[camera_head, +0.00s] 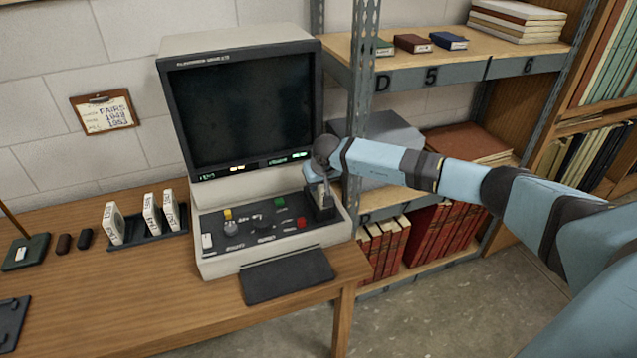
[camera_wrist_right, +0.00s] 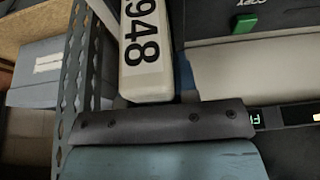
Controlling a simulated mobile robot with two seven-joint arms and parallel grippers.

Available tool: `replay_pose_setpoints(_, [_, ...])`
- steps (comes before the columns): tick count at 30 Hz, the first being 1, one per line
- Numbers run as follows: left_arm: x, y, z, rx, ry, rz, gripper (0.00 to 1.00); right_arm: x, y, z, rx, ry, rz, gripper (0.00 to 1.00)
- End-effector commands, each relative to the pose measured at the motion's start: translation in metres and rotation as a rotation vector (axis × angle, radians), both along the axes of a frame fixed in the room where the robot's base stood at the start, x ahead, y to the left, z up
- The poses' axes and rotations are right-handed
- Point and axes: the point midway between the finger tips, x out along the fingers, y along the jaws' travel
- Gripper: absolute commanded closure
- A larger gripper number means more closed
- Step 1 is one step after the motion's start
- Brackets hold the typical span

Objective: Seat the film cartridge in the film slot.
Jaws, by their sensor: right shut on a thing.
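My right gripper (camera_head: 318,180) reaches in from the right over the right end of the microfilm reader's control panel (camera_head: 250,228). It is shut on a film cartridge, a white block with the black digits "948" in the right wrist view (camera_wrist_right: 147,50). In the head view the cartridge is mostly hidden by the gripper. A dark raised holder (camera_head: 322,210) at the panel's right end, directly below the gripper, looks like the film slot. I cannot tell how deep the cartridge sits in it. My left gripper is not in view.
The reader's dark screen (camera_head: 240,108) rises behind the panel. A black rack (camera_head: 160,236) with white cartridges stands left of it. A metal shelf post (camera_head: 362,100) is close to the right of my gripper. A dark pad (camera_head: 287,275) lies in front.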

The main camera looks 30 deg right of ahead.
Motion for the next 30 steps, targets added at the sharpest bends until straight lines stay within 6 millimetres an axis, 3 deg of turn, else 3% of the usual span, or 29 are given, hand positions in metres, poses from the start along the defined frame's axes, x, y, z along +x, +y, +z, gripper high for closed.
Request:
replay_pose_setpoints(11, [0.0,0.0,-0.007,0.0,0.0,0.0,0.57,0.0,0.0,-0.008,0.0,-0.001,0.0,1.0])
replay_pose_setpoints(12, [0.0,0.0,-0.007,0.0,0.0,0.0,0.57,0.0,0.0,-0.008,0.0,-0.001,-0.001,0.68])
replay_pose_setpoints(13, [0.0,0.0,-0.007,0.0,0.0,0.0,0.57,0.0,0.0,-0.007,0.0,-0.001,-0.001,0.62])
replay_pose_setpoints(21, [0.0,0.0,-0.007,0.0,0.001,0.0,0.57,0.0,0.0,-0.008,0.0,0.0,0.0,0.62])
replay_pose_setpoints(30, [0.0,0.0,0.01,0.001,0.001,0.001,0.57,-0.008,0.002,0.014,0.0,0.0,0.001,0.62])
